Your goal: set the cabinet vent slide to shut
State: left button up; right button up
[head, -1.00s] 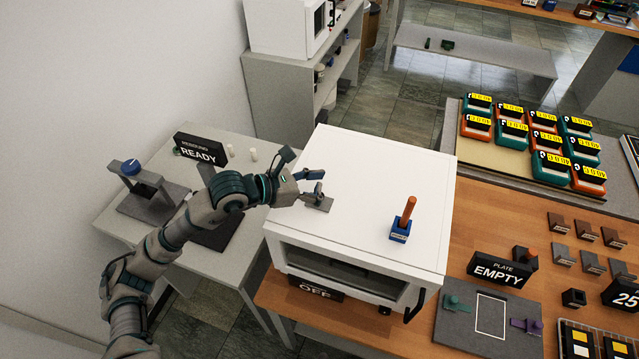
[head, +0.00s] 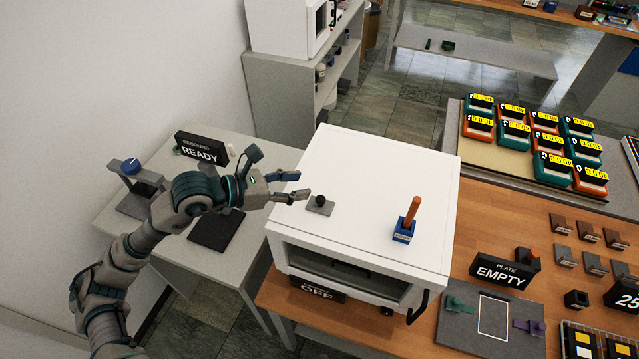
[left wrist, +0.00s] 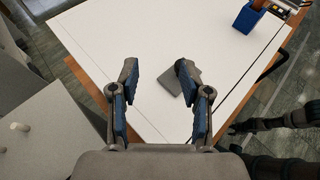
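The white cabinet (head: 352,160) stands on the wooden bench. On its top, near the left side, is the vent slide, a small grey plate (head: 327,210) with a dark round knob (head: 319,200). In the left wrist view the grey plate (left wrist: 172,82) shows just beyond the fingers, partly hidden by the right finger. My left gripper (head: 300,185) is open and empty, at the cabinet's left edge, with its fingers pointing toward the knob but apart from it. I cannot tell the slide's setting. My right gripper is not in view.
A blue block with an orange handle (head: 408,219) stands on the cabinet top at the right. A READY sign (head: 201,150) stands on the grey side table. An EMPTY plate sign (head: 501,270) is on the bench. Most of the cabinet top is clear.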

pick_arm(q)
jog(key=b+v, duration=0.3)
jog(key=v, duration=1)
jog(key=shift+a+r, duration=0.2)
jog(key=shift+a, duration=0.05)
dwell(0.4)
jog(key=shift+s+b, duration=0.1)
jog(key=shift+b, duration=0.2)
jog(key=v, duration=1.2)
